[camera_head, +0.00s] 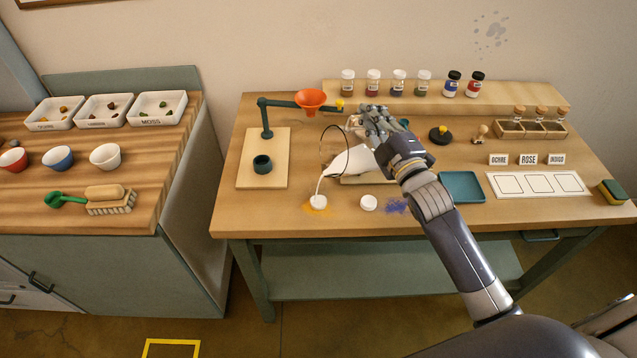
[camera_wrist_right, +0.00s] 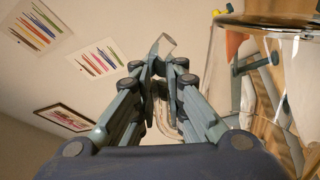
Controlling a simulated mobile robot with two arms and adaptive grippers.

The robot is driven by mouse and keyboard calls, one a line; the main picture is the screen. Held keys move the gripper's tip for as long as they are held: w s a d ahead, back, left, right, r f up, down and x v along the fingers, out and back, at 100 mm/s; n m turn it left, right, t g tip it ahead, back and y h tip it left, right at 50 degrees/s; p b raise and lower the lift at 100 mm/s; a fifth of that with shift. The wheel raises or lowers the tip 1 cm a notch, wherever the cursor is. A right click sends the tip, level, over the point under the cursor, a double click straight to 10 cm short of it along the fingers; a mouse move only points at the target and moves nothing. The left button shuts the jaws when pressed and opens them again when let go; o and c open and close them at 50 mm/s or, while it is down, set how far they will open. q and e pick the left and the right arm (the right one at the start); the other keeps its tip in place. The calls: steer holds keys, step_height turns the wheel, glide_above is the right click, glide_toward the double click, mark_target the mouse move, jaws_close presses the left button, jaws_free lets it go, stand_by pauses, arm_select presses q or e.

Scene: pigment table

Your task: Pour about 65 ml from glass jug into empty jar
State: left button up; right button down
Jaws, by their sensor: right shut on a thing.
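My right gripper (camera_head: 362,120) is shut on the handle of the glass jug (camera_head: 350,160). The jug is tilted to the left over the table, with white liquid in it. A thin white stream falls from its lower left side to a small white-topped jar (camera_head: 318,202) on an orange powder patch. The stream meets the jar's top; its fill level is too small to tell. In the right wrist view, the fingers (camera_wrist_right: 160,62) close around the pale handle (camera_wrist_right: 164,44), and part of the clear jug (camera_wrist_right: 268,20) shows at upper right. My left gripper is not in view.
A small white round thing (camera_head: 369,203) stands right of the jar, near blue powder (camera_head: 397,206). A teal tray (camera_head: 461,187) lies right. The front table edge is clear.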

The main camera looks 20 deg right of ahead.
steer(key=shift+s+a+r+n+p, duration=0.1)
steer(key=shift+a+r+n+p, duration=0.4)
steer(key=shift+a+r+n, duration=0.2)
stand_by(1.3)
steer(key=d+f+m, duration=0.1)
steer(key=d+f+m+b, duration=0.2)
steer(key=d+f+m, duration=0.1)
steer(key=shift+w, duration=0.25)
steer(key=shift+d+f+m+h, duration=0.15)
steer(key=shift+d+m+h, duration=0.15)
steer(key=shift+h, duration=0.1)
steer(key=shift+w+d+f+m, duration=0.1)
steer(key=shift+d+f+m, duration=0.2)
steer(key=shift+f, duration=0.2)
steer(key=shift+d+m, duration=0.1)
steer(key=shift+m, duration=0.2)
steer(key=shift+d+f+m, duration=0.2)
steer(key=shift+m, duration=0.1)
stand_by(0.4)
